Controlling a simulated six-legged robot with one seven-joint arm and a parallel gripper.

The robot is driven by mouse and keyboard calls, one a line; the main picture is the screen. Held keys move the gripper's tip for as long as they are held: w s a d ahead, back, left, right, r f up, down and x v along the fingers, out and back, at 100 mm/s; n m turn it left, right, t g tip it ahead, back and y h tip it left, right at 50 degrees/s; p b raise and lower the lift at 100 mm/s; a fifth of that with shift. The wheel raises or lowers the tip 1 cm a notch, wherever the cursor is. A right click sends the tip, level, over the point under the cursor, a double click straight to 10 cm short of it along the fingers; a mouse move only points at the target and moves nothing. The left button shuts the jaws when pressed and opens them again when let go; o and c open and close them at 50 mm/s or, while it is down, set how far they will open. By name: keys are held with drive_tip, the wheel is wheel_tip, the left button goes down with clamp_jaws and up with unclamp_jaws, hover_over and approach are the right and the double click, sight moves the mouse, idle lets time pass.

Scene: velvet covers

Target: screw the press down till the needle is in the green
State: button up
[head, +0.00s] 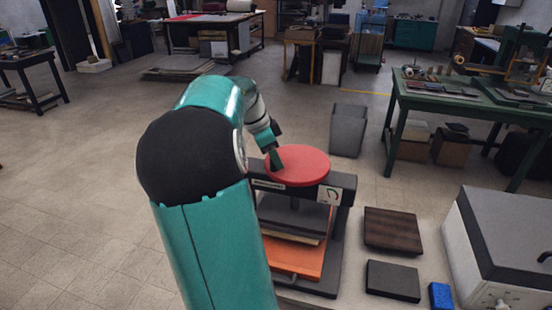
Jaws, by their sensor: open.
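A dark press stands on the pale bench in front of me, with a round red wheel (303,166) on top. Its dark crossbeam carries a small white plate with a dark curved mark (329,196); I cannot make out a needle or a green zone there. A dark platen (294,216) hangs under the beam, just over a pale stack (292,236). An orange board (298,258) lies below. My gripper (276,159) is at the left edge of the red wheel, pointing down, with its jaws open. Whether it touches the wheel is unclear. My arm hides the press's left side.
On the bench to the right lie a dark brown slab (393,230), a black slab (392,281) and a blue block (440,295). A large grey box (505,235) stands farther right. A grey bin (348,130) and a green table (470,103) are beyond.

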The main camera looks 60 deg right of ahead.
drive_tip(key=shift+s+d+f, duration=0.15)
drive_tip(key=shift+s+f, duration=0.05)
drive_tip(key=shift+f, duration=0.35)
clamp_jaws()
drive_tip(key=shift+w+d+m, duration=0.15)
drive_tip(key=shift+w+m, duration=0.05)
drive_tip(key=shift+m, duration=0.2)
unclamp_jaws()
drive_tip(key=shift+r, duration=0.1)
drive_tip(key=v, duration=1.3)
drive_tip(key=shift+w+r, duration=0.2)
drive_tip(key=shift+r, duration=0.05)
